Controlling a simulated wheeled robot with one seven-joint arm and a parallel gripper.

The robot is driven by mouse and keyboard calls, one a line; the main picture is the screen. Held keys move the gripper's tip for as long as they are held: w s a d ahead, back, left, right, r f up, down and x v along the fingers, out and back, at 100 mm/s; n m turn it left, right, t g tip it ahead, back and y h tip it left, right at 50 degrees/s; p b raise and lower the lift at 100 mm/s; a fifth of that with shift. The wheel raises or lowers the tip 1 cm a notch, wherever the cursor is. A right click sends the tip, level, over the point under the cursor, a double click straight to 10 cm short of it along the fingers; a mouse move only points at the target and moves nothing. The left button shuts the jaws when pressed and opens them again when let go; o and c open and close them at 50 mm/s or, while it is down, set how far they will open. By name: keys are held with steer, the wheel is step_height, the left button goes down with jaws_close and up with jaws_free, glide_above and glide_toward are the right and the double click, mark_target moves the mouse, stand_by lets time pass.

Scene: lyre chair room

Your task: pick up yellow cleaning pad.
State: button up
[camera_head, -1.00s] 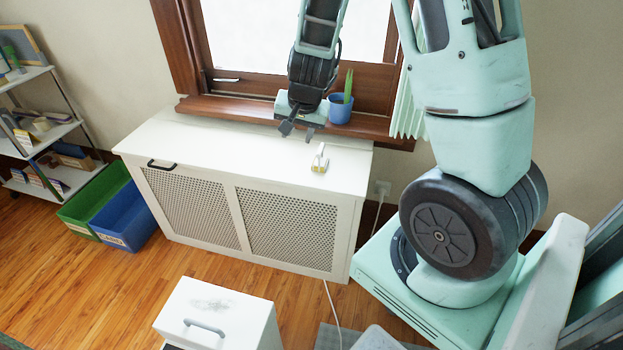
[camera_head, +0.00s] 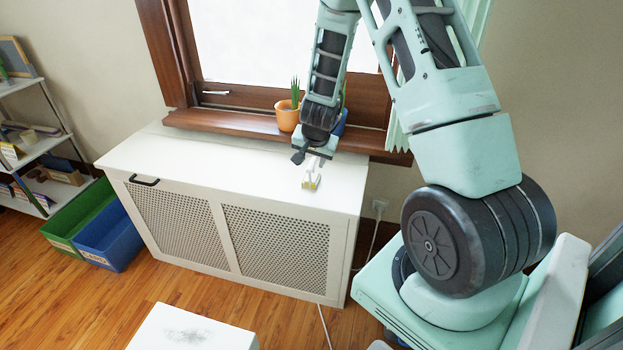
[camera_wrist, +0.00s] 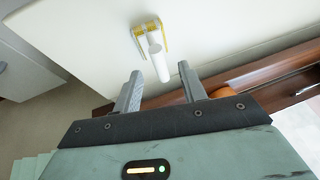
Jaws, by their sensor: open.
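The yellow cleaning pad (camera_head: 309,184) lies on top of the white cabinet, near its back right part. It has a yellow base and white raised parts. In the wrist view its yellow edges (camera_wrist: 137,36) show at the top centre, with white rod-like parts reaching toward my fingers. My gripper (camera_head: 311,160) is open just above and behind the pad, pointing down toward it. In the wrist view my open gripper (camera_wrist: 161,76) has its fingers apart on the near side of the pad, and no clear grasp on it shows.
The white cabinet (camera_head: 200,160) has a mostly bare top. An orange plant pot (camera_head: 288,116) stands on the wooden sill (camera_head: 230,123) close to my gripper, with a blue pot (camera_head: 341,124) partly hidden behind my arm. Green and blue bins stand on the floor at left.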

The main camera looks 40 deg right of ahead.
mark_target(311, 164)
steer(key=x, duration=0.4)
steer(key=shift+w+d+f+b, duration=0.1)
steer(key=shift+w+f+b, duration=0.05)
steer(key=shift+f+b, duration=0.25)
jaws_close()
steer(key=shift+r, duration=0.1)
step_height(311, 164, up, 10)
steer(key=p, duration=0.3)
